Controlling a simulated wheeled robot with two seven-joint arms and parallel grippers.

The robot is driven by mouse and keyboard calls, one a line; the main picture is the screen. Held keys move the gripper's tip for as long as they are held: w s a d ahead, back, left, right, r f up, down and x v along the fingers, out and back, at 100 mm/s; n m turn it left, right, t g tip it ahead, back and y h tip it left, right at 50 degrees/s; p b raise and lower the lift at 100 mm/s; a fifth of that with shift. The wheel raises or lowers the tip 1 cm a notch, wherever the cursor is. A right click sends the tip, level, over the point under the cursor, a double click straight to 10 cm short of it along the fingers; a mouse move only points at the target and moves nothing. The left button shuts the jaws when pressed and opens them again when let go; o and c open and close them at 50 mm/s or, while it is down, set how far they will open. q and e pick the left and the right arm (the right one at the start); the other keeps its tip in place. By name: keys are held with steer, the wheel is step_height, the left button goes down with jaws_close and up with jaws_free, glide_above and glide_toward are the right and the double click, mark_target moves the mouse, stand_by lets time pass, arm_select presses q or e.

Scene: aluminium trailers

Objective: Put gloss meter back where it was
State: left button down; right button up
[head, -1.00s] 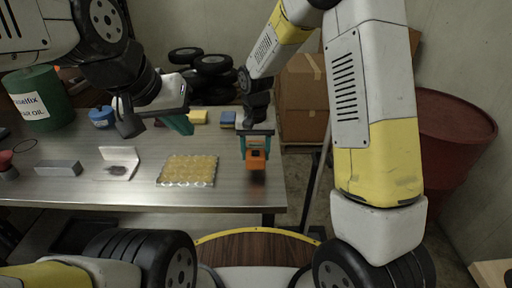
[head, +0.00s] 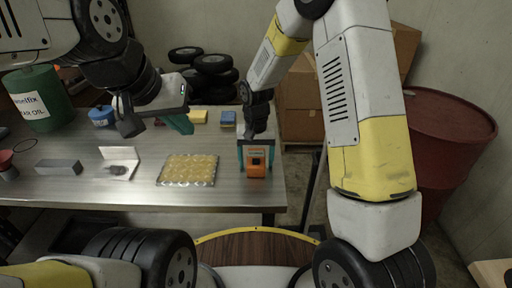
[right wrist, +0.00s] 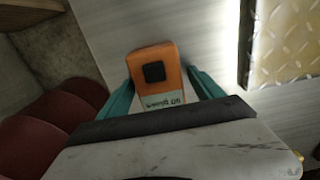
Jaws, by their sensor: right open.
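The gloss meter (head: 256,161) is an orange box with a dark square on it, near the right end of the metal table. It appears to stand on the tabletop. In the right wrist view the gloss meter (right wrist: 155,72) shows its orange face, dark square and a pale label. My right gripper (head: 256,158) is open, with one teal finger on each side of the meter and narrow gaps between. My left gripper (head: 177,124) hangs over the back middle of the table, away from the meter; its jaw opening is not clear.
A yellow diamond-plate sheet (head: 188,170) lies left of the meter. A pale angle bracket (head: 119,165) and a grey block (head: 58,167) lie further left. Yellow (head: 198,117) and blue (head: 228,118) blocks are behind. A red drum (head: 450,130) stands right of the table.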

mark_target(256, 157)
steer(key=shift+r, duration=0.15)
step_height(256, 157, up, 12)
steer(key=s+d+r+t+y, duration=0.1)
steer(key=s+d+r+t, duration=0.1)
steer(key=s+d+r, duration=0.7)
steer(key=s+d+r+t+y, duration=0.1)
steer(key=s+d+r+t, duration=0.3)
steer(key=s, duration=0.6)
steer(key=shift+s+d+r+n, duration=0.3)
steer(key=shift+s+d+r, duration=0.1)
steer(key=shift+d, duration=0.2)
